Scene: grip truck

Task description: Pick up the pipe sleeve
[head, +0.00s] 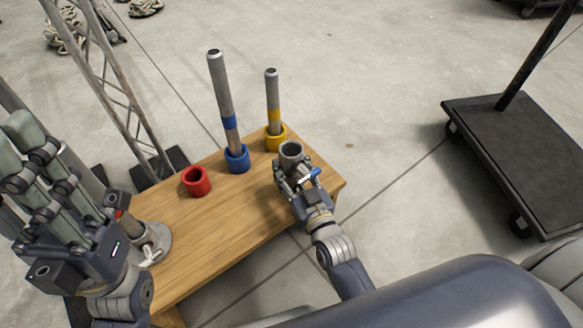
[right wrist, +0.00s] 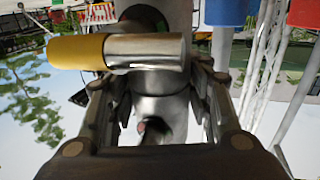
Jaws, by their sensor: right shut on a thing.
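On the wooden table (head: 232,215) stand a red ring (head: 196,182), a blue ring (head: 237,159) with a tall grey pipe (head: 222,90), and a yellow ring (head: 275,139) with a shorter pipe (head: 272,95). A metal truss (head: 107,85) stands behind left. A black cart (head: 520,150) is at right.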

